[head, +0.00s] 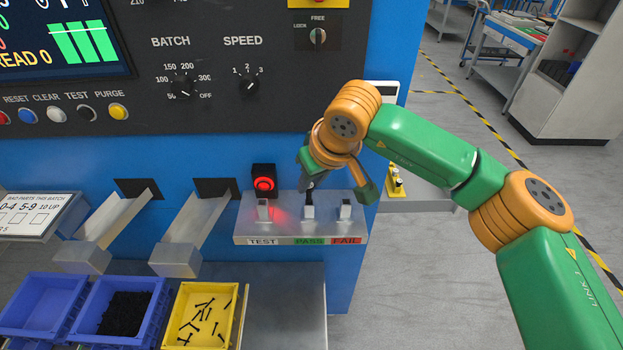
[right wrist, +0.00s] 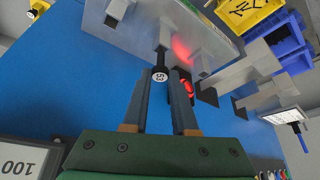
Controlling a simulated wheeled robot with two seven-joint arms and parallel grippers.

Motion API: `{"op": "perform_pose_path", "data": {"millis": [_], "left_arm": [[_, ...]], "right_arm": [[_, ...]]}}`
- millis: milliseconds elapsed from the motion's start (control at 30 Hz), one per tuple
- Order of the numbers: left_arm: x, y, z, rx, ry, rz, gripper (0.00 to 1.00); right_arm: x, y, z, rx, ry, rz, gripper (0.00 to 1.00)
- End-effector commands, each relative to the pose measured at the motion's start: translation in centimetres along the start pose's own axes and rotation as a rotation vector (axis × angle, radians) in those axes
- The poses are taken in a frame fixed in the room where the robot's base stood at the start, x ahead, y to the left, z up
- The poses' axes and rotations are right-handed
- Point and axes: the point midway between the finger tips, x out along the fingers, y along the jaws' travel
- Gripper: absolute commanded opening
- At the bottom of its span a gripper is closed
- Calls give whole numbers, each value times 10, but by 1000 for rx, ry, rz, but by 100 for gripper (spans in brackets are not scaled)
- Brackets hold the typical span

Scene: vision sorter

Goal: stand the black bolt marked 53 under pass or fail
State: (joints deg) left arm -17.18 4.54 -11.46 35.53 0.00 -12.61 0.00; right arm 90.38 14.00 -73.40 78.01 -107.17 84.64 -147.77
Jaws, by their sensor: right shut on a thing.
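The black bolt marked 53 (right wrist: 160,74) has a white head with the number facing the right wrist camera. My right gripper (right wrist: 161,84) is shut on it, with one finger on each side of the head. In the head view the right gripper (head: 327,170) is over the grey shelf, and the dark bolt (head: 310,188) is upright just above the middle block (head: 308,212). That block is behind the green PASS label (head: 309,241). I cannot tell whether the bolt touches the block. The red FAIL label (head: 346,240) is to its right, TEST (head: 263,241) to its left. My left gripper is not in view.
A lit red ring button (head: 264,184) stands behind the TEST block. A yellow bin (head: 236,310) holds several black bolts. Blue bins (head: 77,325) and metal chutes (head: 188,240) lie to the left. The blue machine panel rises close behind the shelf.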

Motion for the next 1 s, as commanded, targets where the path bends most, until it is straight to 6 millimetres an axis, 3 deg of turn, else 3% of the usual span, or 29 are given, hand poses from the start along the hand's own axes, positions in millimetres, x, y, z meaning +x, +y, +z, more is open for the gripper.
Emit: {"op": "perform_pose_path", "data": {"millis": [1000], "left_arm": [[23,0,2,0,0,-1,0]], "right_arm": [[24,0,12,0,0,1,0]]}}
